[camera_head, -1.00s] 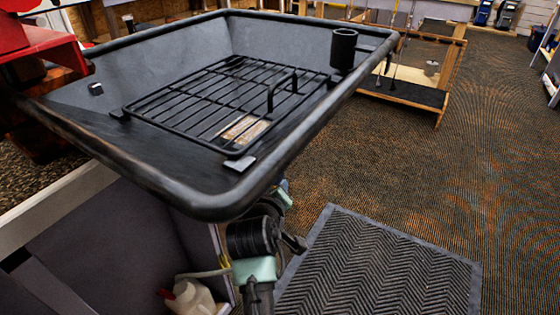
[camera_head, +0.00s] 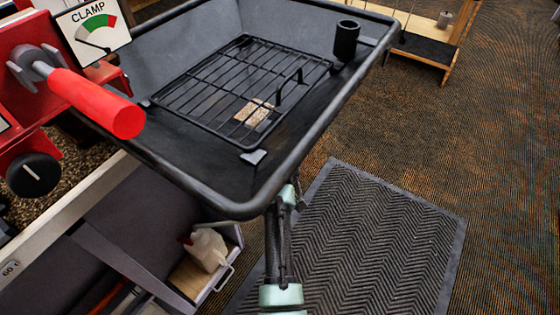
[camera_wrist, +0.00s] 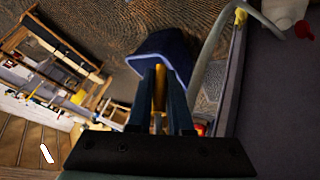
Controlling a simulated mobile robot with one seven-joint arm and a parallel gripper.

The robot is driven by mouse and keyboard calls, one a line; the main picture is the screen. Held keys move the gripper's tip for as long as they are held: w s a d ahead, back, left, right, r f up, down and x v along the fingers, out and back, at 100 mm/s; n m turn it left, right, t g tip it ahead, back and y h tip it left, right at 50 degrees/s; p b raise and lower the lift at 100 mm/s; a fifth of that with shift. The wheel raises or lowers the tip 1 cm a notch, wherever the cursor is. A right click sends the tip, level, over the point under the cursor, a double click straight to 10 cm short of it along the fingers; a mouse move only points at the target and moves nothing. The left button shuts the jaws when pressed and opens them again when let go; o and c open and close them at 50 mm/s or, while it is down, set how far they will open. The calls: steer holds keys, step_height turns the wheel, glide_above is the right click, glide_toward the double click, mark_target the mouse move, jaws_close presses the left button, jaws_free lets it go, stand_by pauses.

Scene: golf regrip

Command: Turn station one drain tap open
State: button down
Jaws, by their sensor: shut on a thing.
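In the wrist view my gripper (camera_wrist: 163,72) has its two dark fingers closed on a narrow yellow-orange lever (camera_wrist: 160,86), which appears to be the drain tap's handle. The tap's body and how far the lever is turned cannot be made out. In the head view the black station basin (camera_head: 245,207) stands with its rim above my arm. My arm reaches up beneath its front corner, so my gripper and the tap are hidden there.
A wire rack (camera_head: 215,90) lies in the basin. A red clamp handle (camera_head: 100,105) and a clamp gauge (camera_head: 95,30) are at left. A whitish jug (camera_head: 208,250) sits in an open drawer below. A ridged mat (camera_head: 380,240) covers the floor at right.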

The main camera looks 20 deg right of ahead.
stand_by(0.3)
steer(key=c, duration=0.8)
jaws_free()
steer(key=shift+c, duration=0.2)
steer(key=shift+s+a+r, duration=0.1)
steer(key=shift+s+r, duration=0.2)
steer(key=shift+r, duration=0.15)
steer(key=s+a+p, duration=0.1)
steer(key=s+a, duration=0.1)
steer(key=s, duration=0.4)
steer(key=s+a+r+p, duration=0.1)
steer(key=s+a+p, duration=0.1)
steer(key=s, duration=0.4)
steer(key=shift+s+a+r, duration=0.2)
steer(key=shift+a+r, duration=0.05)
steer(key=shift+a, duration=0.3)
